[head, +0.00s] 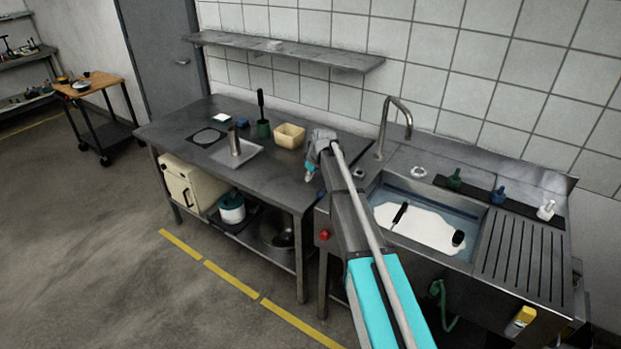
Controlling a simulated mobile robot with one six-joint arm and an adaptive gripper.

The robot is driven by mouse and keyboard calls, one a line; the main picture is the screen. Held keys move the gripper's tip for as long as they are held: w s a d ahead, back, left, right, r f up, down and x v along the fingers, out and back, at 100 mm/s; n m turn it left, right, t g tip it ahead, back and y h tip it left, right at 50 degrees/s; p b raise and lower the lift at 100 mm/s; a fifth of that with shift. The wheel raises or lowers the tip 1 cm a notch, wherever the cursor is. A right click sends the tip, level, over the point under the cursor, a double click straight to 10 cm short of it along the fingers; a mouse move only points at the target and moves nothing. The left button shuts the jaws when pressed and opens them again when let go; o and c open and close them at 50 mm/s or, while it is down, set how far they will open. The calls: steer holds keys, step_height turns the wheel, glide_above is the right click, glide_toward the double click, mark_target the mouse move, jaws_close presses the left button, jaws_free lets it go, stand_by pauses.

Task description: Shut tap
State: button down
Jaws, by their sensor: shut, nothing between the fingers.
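The tap (384,122) is a tall metal gooseneck behind the back left of the sink, its spout bending over to the right. A small pale ring-shaped part (417,171) sits on the ledge right of its base; I cannot tell whether it is the tap's handle. No stream from the spout can be made out. The sink basin (376,179) holds bluish water with a white patch. My gripper (311,175) is shut and empty, left of the tap, above the right end of the steel worktable. My arm hides part of the sink's left side.
A dark-handled tool (400,213) and a dark item (458,238) are in the basin. Several small bottles stand on the ledge strip (476,191). The worktable (178,133) holds a cream tub (290,135). A wall shelf (290,53) is above. Floor in front is clear.

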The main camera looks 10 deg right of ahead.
steer(key=shift+s+d+f+b, duration=0.35)
steer(key=shift+f+b, duration=0.15)
steer(key=shift+f, duration=0.1)
steer(key=shift+s+d+f+b, duration=0.3)
steer(key=shift+s+f+b, duration=0.15)
steer(key=shift+f, duration=0.1)
steer(key=shift+s+d+f+b, duration=0.35)
steer(key=shift+f+b, duration=0.15)
steer(key=shift+f, duration=0.1)
